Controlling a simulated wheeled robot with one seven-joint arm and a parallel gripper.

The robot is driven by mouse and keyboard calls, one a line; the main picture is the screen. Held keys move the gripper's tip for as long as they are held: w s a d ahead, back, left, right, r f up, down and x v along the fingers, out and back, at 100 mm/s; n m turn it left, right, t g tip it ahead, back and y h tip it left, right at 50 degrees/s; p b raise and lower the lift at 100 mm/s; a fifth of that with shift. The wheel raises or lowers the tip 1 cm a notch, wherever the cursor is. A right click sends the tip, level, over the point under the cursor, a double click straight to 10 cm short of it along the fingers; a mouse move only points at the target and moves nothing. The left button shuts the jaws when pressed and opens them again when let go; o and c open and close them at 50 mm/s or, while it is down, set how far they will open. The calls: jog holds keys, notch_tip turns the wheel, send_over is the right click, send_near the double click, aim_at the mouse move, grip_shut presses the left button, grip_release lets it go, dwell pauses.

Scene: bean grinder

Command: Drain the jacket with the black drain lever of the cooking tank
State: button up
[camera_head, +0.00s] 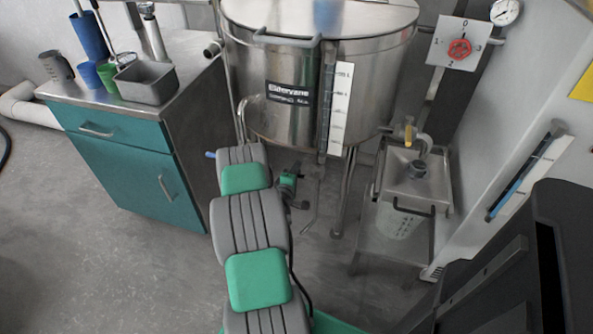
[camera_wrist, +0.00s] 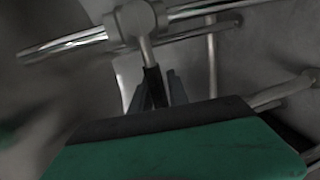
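The cooking tank (camera_head: 245,75) is a large steel vessel with a lid, standing on legs at the top centre of the head view. In the wrist view, a steel valve body (camera_wrist: 135,22) sits on a horizontal pipe. The black drain lever (camera_wrist: 153,85) hangs from it on a short metal stem. My gripper (camera_wrist: 158,88) has a finger on each side of the lever, with a narrow gap showing on the right; contact is hard to judge. In the head view, my gripper (camera_head: 300,203) is low under the tank, and the lever cannot be made out there.
A blue-tipped handle (camera_head: 210,154) shows left of my arm. A teal cabinet (camera_head: 125,180) stands left. A steel stand with a bucket (camera_head: 400,215) and a yellow-handled tap (camera_head: 408,135) is right. A red knob (camera_head: 459,48) is on the wall panel. Tank legs (camera_head: 345,190) stand close to my gripper.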

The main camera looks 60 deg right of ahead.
grip_shut()
dwell(1.0)
